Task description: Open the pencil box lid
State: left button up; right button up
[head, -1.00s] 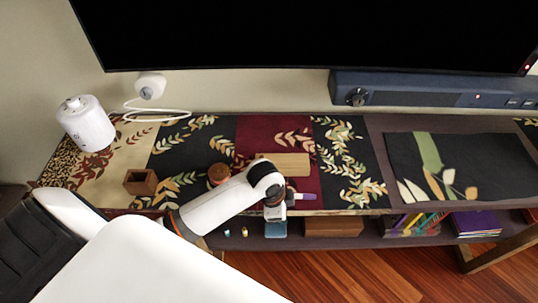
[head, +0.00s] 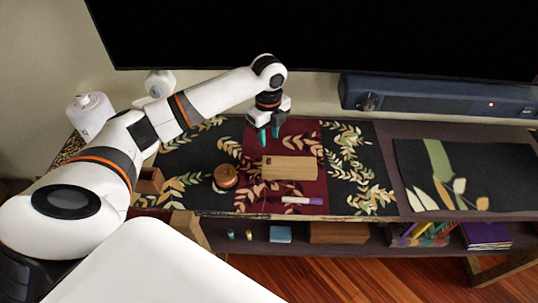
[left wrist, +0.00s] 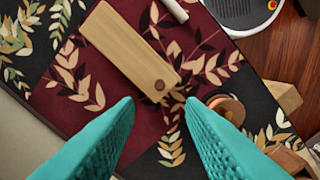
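The pencil box (head: 290,167) is a pale wooden rectangular box lying flat on the dark red part of the runner. Its top looks covered, with a small dark round spot near one end, clearer in the left wrist view (left wrist: 128,55). My left gripper (head: 269,134) points down, behind and slightly left of the box, apart from it. Its teal fingers are spread and empty in the left wrist view (left wrist: 160,108). My right gripper is not in view.
A purple-and-white marker (head: 302,201) lies in front of the box. A round wooden container (head: 225,177) stands to its left, and a small brown wooden cup (head: 149,181) farther left. The TV (head: 330,35) hangs behind. The patterned runner right of the box is clear.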

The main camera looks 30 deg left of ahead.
aim_at(269, 158)
pick_arm(q)
notch_tip(269, 158, down, 9)
jog(key=shift+f, duration=0.15)
jog(key=shift+c, duration=0.6)
grip_shut()
